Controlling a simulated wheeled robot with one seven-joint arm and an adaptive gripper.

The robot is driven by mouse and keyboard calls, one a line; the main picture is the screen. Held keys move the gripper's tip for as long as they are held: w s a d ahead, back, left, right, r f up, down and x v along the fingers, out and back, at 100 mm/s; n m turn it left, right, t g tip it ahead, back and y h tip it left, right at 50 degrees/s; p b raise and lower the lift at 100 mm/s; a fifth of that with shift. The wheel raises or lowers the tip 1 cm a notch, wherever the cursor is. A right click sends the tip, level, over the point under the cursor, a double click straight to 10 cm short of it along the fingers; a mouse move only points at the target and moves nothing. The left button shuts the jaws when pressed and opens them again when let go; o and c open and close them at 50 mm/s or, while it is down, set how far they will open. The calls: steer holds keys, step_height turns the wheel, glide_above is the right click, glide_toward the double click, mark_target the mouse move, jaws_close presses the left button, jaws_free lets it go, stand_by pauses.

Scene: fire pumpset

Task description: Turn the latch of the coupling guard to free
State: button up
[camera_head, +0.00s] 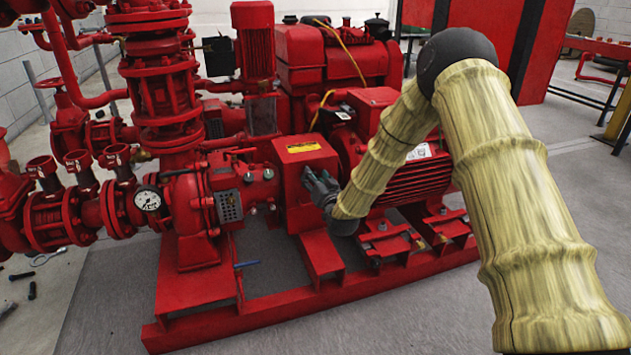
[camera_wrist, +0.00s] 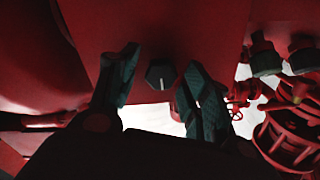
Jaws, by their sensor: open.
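The coupling guard (camera_head: 295,165) is a red box with a yellow label, in the middle of the head view. My gripper (camera_head: 312,183) is at its front right side and hides the latch there. In the wrist view, the latch (camera_wrist: 160,76) is a small dark knob with a white mark, on the red guard face (camera_wrist: 180,30). The mark runs roughly up and down in that picture. My open gripper (camera_wrist: 160,84) has one finger on each side of the latch, with gaps visible between them.
The ribbed red motor (camera_head: 415,180) is to the right of the guard. The pump casing (camera_head: 190,205) with a pressure gauge (camera_head: 148,199) is to the left. The red base frame (camera_head: 300,300) runs below. Floor in front is clear.

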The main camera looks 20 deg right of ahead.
steer(key=c, duration=1)
steer(key=shift+c, duration=0.2)
steer(key=shift+r+p, duration=0.15)
steer(key=shift+p, duration=0.35)
steer(key=shift+a+r+n+p, duration=0.1)
steer(key=shift+r+n+p, duration=0.05)
steer(key=shift+n+p, duration=1.05)
steer(key=n+p, duration=0.6)
steer(key=shift+a, duration=0.15)
steer(key=n+p, duration=0.2)
steer(key=n, duration=0.2)
steer(key=shift+a+f+n+p, duration=0.1)
steer(key=shift+f+n+p, duration=0.2)
steer(key=shift+p, duration=0.1)
steer(key=n+p, duration=0.1)
steer(key=n, duration=0.3)
steer(key=shift+f+n, duration=0.1)
steer(key=shift+n, duration=0.3)
